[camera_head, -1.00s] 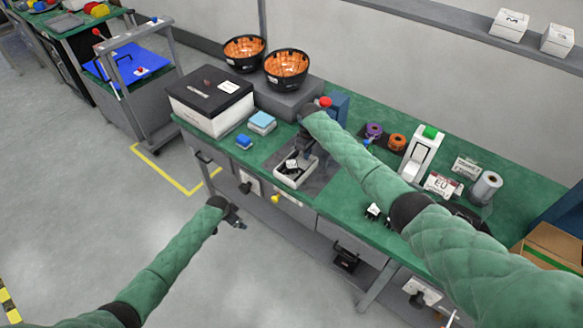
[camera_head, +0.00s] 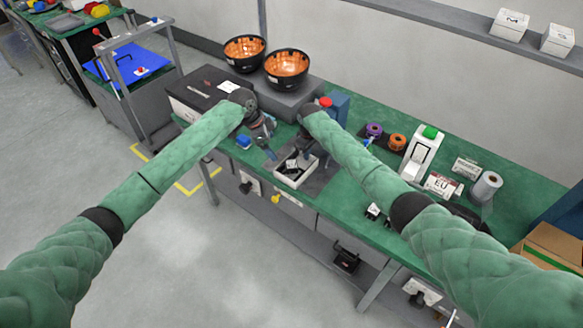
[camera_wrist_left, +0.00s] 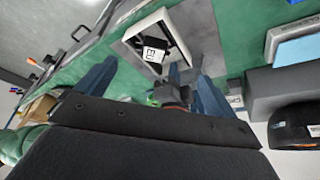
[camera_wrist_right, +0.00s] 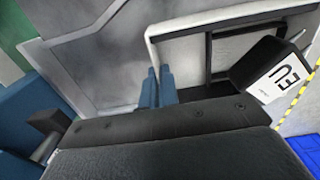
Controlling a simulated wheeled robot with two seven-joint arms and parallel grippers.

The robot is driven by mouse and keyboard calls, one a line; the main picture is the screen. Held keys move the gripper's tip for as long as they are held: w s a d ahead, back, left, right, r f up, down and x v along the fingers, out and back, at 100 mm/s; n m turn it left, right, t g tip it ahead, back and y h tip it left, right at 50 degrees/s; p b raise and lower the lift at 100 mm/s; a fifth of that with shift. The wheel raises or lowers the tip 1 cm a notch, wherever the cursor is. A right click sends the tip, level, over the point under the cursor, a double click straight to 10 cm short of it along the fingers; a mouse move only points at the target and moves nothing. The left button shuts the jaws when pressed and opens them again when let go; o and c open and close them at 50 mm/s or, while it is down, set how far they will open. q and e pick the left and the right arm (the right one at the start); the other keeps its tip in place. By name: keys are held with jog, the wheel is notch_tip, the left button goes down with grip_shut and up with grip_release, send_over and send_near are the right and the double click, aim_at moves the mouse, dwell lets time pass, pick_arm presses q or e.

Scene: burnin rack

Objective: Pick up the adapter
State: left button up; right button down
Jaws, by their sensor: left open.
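The tray (camera_head: 287,182) stands at the bench's front edge in the head view. In the left wrist view the adapter (camera_wrist_left: 153,54) lies beyond my open left fingers, apart from them. My left gripper (camera_head: 264,146) is open and empty, above the bench just left of the tray. My right gripper (camera_wrist_right: 158,88) has its fingers together with nothing visible between them, over the tray's edge beside the adapter. In the head view, my right wrist partly hides the tray.
A lidded box (camera_head: 190,97) and two orange-lined bowls (camera_head: 287,67) stand behind my left arm. Tape rolls (camera_head: 397,142) and a white device (camera_head: 422,155) stand to the right. Green bench surface shows between them.

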pick_arm(q)
send_over(287, 165)
jog(key=a, duration=0.3)
notch_tip(287, 165, down, 5)
jog(key=shift+s+x, duration=0.2)
jog(key=shift+x, duration=2.85)
jog(key=shift+d+r, duration=0.1)
jog(key=shift+d, duration=0.05)
jog(key=c, duration=1.2)
notch_tip(287, 165, up, 18)
